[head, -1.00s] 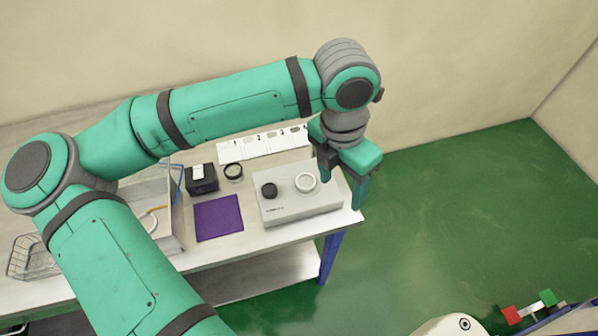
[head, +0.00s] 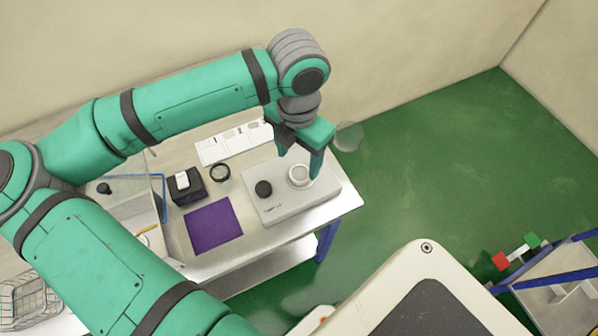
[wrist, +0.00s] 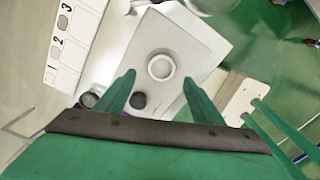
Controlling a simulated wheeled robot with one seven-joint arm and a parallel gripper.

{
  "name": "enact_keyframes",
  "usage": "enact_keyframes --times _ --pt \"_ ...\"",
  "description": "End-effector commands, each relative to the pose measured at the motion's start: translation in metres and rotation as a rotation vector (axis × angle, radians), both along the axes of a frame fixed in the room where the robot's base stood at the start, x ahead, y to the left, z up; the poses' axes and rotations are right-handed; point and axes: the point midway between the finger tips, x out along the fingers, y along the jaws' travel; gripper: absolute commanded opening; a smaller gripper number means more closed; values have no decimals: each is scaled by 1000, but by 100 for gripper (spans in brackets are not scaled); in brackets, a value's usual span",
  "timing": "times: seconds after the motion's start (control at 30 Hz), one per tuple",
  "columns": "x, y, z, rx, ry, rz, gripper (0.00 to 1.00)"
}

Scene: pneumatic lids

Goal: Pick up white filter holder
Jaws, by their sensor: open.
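The white filter holder (head: 300,175) is a round white ring on top of a light grey box (head: 325,197) near the table's right end. It also shows in the wrist view (wrist: 161,67), roughly centred between my fingers. My gripper (head: 299,166) is open and empty, pointing down over the holder. In the wrist view my gripper (wrist: 159,77) has one finger to each side of the ring, with visible gaps. I cannot tell how far above it the fingertips are. In the head view one finger partly covers the ring's right side.
A black knob (head: 263,188) sits on the box left of the holder. Left of the box are a purple mat (head: 213,230), a black ring (head: 220,173) and a black block (head: 187,187). A numbered white card (head: 235,142) lies behind. A blurry clear disc (head: 348,135) shows beside the gripper.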

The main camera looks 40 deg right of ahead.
Motion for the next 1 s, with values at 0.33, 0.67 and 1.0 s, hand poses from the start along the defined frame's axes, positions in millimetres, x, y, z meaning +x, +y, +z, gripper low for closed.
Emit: enact_keyframes --times 0.33,0.67,1.0 --pt "-2 -4 -38 -1 3 1 61" --pt "-1 -4 -54 -1 0 0 61" --pt "-1 -3 -54 0 0 2 18"
